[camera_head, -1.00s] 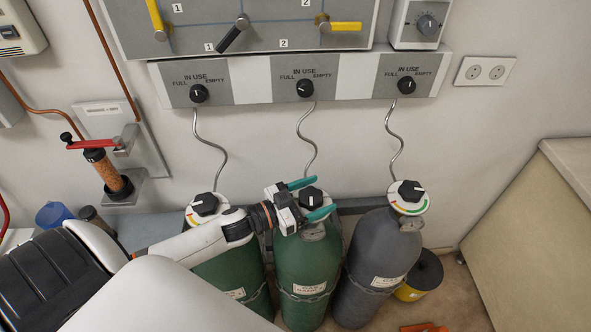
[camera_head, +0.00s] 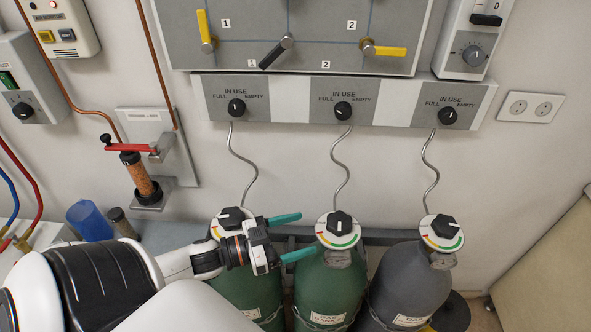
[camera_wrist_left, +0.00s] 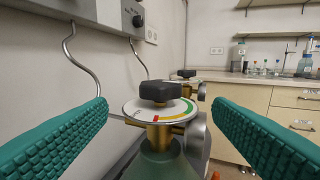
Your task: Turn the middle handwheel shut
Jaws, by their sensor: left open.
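The middle handwheel (camera_head: 339,222) is a black knob on a round white dial with red, yellow and green marks, on top of the middle green gas cylinder (camera_head: 325,285). My left gripper (camera_head: 293,237) is open and empty, just left of this handwheel, its teal fingers pointing right towards it. In the left wrist view the handwheel (camera_wrist_left: 160,92) stands ahead, centred between the open fingers (camera_wrist_left: 160,108) and apart from them. The wrist and arm partly cover the left cylinder and its handwheel (camera_head: 232,215). My right gripper is out of view.
The right handwheel (camera_head: 445,226) sits on a grey cylinder (camera_head: 410,280) close to the middle one. Thin curved pipes (camera_head: 340,170) run down the wall from a gauge panel (camera_head: 295,100). A blue cup (camera_head: 88,220) and a red-handled valve (camera_head: 130,149) are at left.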

